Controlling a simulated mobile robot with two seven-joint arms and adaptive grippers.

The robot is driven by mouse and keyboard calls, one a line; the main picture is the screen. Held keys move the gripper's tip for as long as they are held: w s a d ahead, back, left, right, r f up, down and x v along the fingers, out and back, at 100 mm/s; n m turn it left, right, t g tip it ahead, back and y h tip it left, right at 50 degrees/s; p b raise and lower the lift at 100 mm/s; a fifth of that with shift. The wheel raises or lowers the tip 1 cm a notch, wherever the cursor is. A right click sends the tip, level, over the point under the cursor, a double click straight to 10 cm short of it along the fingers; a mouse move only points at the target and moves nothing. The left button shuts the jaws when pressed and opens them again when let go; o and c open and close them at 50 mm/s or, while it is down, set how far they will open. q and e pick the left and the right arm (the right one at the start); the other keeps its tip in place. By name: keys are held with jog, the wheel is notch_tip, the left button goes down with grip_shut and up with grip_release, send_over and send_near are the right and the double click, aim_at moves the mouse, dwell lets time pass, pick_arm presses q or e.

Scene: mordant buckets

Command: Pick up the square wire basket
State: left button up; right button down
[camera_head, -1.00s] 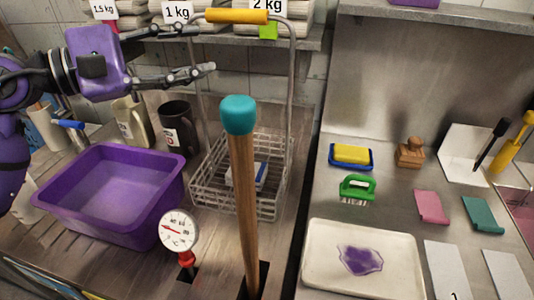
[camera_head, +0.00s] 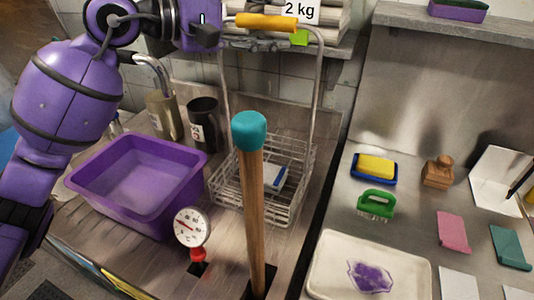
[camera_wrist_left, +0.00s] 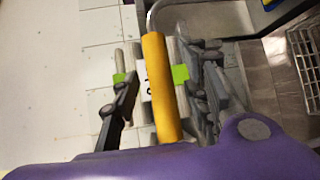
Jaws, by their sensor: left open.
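The square wire basket (camera_head: 228,193) stands on the counter in the head view, with a tall wire handle that has a yellow grip (camera_head: 266,23) at its top. A small blue-and-white item lies in the basket, and a teal-topped wooden pole (camera_head: 249,180) hides part of it. My left gripper (camera_head: 268,45) is at the height of the yellow grip, its fingers showing just below it. In the left wrist view the gripper (camera_wrist_left: 168,72) is open, with one finger on each side of the yellow grip (camera_wrist_left: 160,88) and gaps between. My right gripper is not in view.
A purple tub (camera_head: 140,185) and a dial thermometer (camera_head: 192,228) stand left of the basket. A dark mug (camera_head: 203,125) is behind the tub. A shelf with paper-wrapped stacks is close behind the handle. A steel worktop with small tools lies right.

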pick_arm(q)
jog(key=shift+w+d+f, duration=0.1)
jog(key=shift+d, duration=0.1)
grip_shut()
jog(key=shift+a, duration=0.1)
jog(key=shift+r, duration=0.2)
